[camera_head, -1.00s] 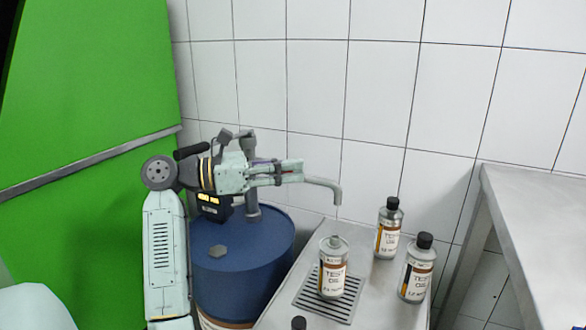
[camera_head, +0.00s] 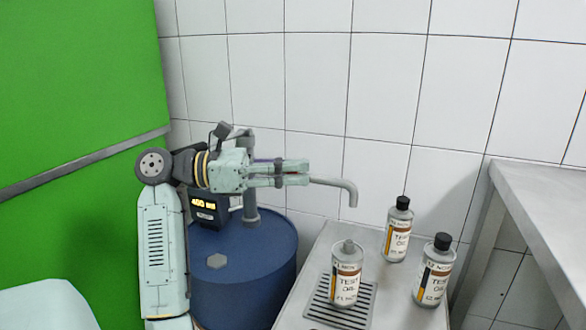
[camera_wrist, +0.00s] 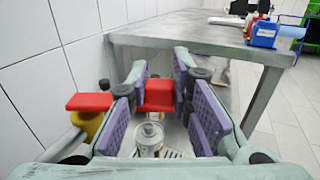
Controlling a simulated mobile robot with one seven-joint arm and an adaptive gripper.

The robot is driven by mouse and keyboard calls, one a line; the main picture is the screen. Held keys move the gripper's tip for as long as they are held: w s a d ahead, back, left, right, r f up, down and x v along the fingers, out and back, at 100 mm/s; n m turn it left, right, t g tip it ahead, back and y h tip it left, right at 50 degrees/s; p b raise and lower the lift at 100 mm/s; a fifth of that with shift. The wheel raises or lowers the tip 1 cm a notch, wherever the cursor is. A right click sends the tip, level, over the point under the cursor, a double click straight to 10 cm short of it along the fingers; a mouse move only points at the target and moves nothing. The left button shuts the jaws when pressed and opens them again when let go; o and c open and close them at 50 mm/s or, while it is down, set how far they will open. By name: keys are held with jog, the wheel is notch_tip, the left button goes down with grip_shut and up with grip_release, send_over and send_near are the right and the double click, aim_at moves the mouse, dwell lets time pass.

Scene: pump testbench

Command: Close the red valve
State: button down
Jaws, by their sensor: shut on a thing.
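The red valve handle (camera_wrist: 89,101) shows in the wrist view beside its brass-coloured body (camera_wrist: 88,126). Another red part (camera_wrist: 158,92) of it lies between my fingers. My gripper (camera_head: 305,173) is shut on the valve handle, at the base of the grey spout (camera_head: 345,189); its fingers hide most of the valve in the head view. Purple finger pads stand on both sides of the red part in the wrist view. An open-topped test oil can (camera_head: 347,272) stands on the grate below the spout and also shows in the wrist view (camera_wrist: 149,139).
A blue drum (camera_head: 240,262) with the grey pump stands below my arm. A display (camera_head: 204,204) there seems to read 400 ml. Two black-capped cans (camera_head: 397,230) (camera_head: 434,270) stand right of the open can. A metal table (camera_head: 535,195) is at the right, a tiled wall behind.

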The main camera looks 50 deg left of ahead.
dwell(0.3)
jog(key=c, duration=1.4)
grip_release()
jog(key=v, duration=1.2)
jog(key=shift+c, duration=0.7)
